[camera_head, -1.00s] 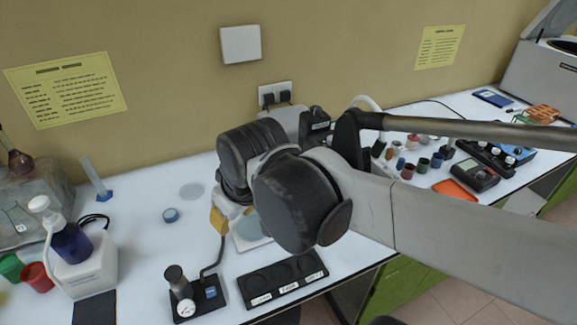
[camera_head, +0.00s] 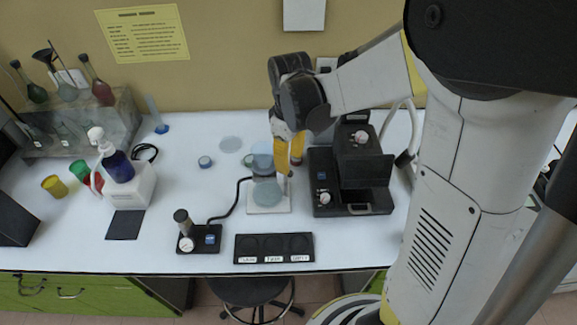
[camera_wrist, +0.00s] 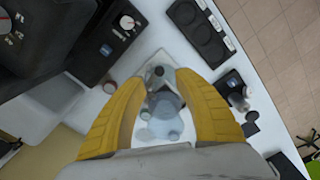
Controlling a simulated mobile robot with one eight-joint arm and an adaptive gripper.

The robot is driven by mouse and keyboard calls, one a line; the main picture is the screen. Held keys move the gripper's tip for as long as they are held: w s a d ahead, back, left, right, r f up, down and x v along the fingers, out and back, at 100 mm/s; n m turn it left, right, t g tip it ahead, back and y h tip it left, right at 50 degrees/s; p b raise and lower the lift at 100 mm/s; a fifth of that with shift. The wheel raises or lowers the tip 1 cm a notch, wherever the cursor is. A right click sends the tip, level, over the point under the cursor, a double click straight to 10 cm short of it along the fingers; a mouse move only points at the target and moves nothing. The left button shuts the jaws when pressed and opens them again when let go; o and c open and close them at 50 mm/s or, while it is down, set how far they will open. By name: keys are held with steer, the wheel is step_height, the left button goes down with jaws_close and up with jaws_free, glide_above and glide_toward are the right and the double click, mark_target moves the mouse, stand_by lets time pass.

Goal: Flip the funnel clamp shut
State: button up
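The glass filter funnel assembly (camera_head: 263,160) stands on a pale square base (camera_head: 268,203) near the middle of the bench. My yellow-fingered gripper (camera_head: 289,165) is at its right side, pointing down. In the wrist view, my gripper (camera_wrist: 158,82) is open, with its fingers spread on either side of the translucent funnel (camera_wrist: 164,106). A small dark grey part (camera_wrist: 158,73) shows beyond the funnel, between the fingertips; I cannot tell for sure that it is the clamp or how it stands. Contact between fingers and funnel is not clear.
A black instrument (camera_head: 362,165) stands close to the right of the gripper. A small gauge pump (camera_head: 197,240) with a hose and a black three-well tray (camera_head: 273,249) lie in front. A blue bottle (camera_head: 118,167) stands left. The bench between bottle and funnel is mostly clear.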

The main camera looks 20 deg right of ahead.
mark_target(290, 172)
step_height(290, 172, down, 4)
steer(key=shift+f+b, duration=0.25)
steer(key=shift+b, duration=0.1)
jaws_close()
steer(key=m, duration=0.1)
steer(key=a+m, duration=0.1)
steer(key=shift+w+m+b, duration=0.1)
steer(key=shift+m+b, duration=0.2)
steer(key=shift+b, duration=0.1)
jaws_free()
